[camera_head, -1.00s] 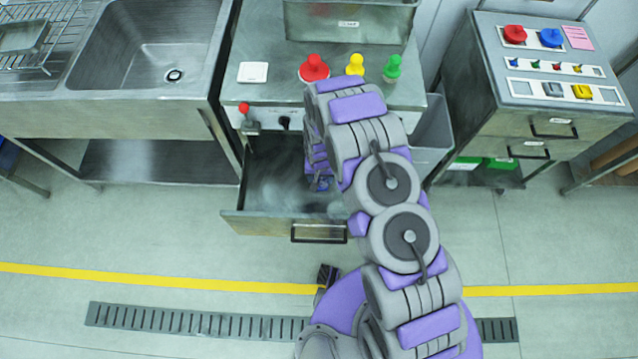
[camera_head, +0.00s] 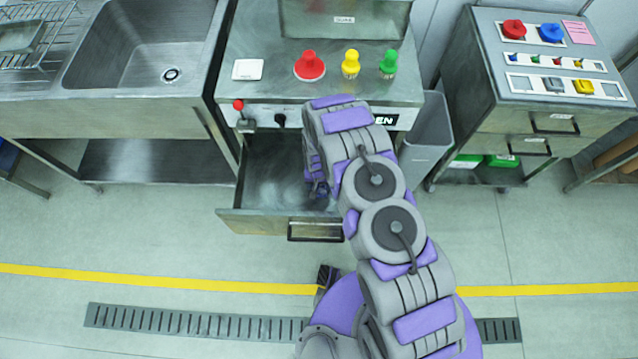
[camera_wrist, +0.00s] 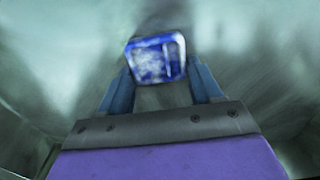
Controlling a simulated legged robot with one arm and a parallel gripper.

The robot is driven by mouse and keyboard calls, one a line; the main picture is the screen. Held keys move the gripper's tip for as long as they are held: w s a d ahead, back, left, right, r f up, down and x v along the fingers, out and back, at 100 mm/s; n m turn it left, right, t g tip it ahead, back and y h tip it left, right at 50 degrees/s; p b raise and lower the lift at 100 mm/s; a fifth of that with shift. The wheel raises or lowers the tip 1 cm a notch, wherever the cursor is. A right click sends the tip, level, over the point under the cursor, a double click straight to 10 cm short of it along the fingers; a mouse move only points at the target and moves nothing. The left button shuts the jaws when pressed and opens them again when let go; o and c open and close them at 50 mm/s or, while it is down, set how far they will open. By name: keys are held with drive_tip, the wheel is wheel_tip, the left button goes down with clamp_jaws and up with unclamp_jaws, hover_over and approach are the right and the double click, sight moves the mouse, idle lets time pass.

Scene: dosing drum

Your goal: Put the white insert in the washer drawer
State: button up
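A flat white square piece (camera_head: 248,70) lies on the left of the metal countertop; I cannot tell if it is the white insert. The drawer (camera_head: 250,222) under that counter is pulled open, with faint pale shapes inside. My gripper (camera_head: 320,192) reaches down into the drawer, mostly hidden by my arm. In the wrist view, a blurred blue block with white patches (camera_wrist: 156,58) sits between the fingertips of my gripper (camera_wrist: 158,75), which appear closed on its sides. Blurred grey-green surfaces surround it.
Red (camera_head: 309,66), yellow (camera_head: 351,63) and green (camera_head: 388,63) knobs stand on the counter above the drawer. A sink (camera_head: 140,50) is at left. A grey bin (camera_head: 428,135) and a control cabinet (camera_head: 530,75) are at right. The floor in front is clear.

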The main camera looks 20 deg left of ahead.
sight(318, 187)
drive_tip(key=o, duration=0.4)
drive_tip(key=shift+a+f, duration=0.1)
drive_tip(key=shift+a, duration=0.3)
drive_tip(key=shift+d+r, duration=0.2)
drive_tip(key=shift+r, duration=0.4)
drive_tip(key=shift+r+p, duration=1.45)
drive_tip(key=shift+r, duration=4.15)
drive_tip(key=shift+r, duration=0.1)
